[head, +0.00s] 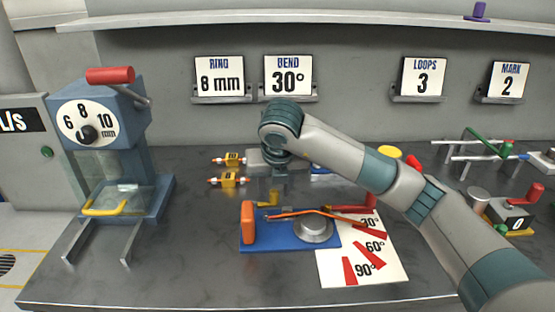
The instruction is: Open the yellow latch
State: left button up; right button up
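A small yellow piece (268,201) shows at the back left of the blue bending fixture (285,242) in the head view. A yellow handle (105,208) also lies across the front of the blue machine on the left. I cannot tell which of these is the latch. An orange rod (290,212) lies over the fixture, by its round grey hub (313,229). My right arm reaches in from the right, and its gripper (279,172) points down behind the fixture, close to the small yellow piece. Its fingers are too small and dark to read. My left gripper is out of view.
The blue machine (142,130) with a dial and red lever stands at the left. Yellow clips (230,180) lie behind the fixture. A white angle card (334,270) lies at its front right. A counter (516,218) and rods stand at the right.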

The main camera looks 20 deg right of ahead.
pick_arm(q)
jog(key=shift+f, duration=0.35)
pick_arm(e)
jog(key=v, duration=1.6)
pick_arm(q)
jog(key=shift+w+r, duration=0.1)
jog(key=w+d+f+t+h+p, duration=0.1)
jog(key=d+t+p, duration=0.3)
jog(key=p, duration=0.6)
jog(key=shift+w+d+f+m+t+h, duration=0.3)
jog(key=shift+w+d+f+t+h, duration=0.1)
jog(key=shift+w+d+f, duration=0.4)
pick_arm(e)
notch_tip(320, 180, up, 10)
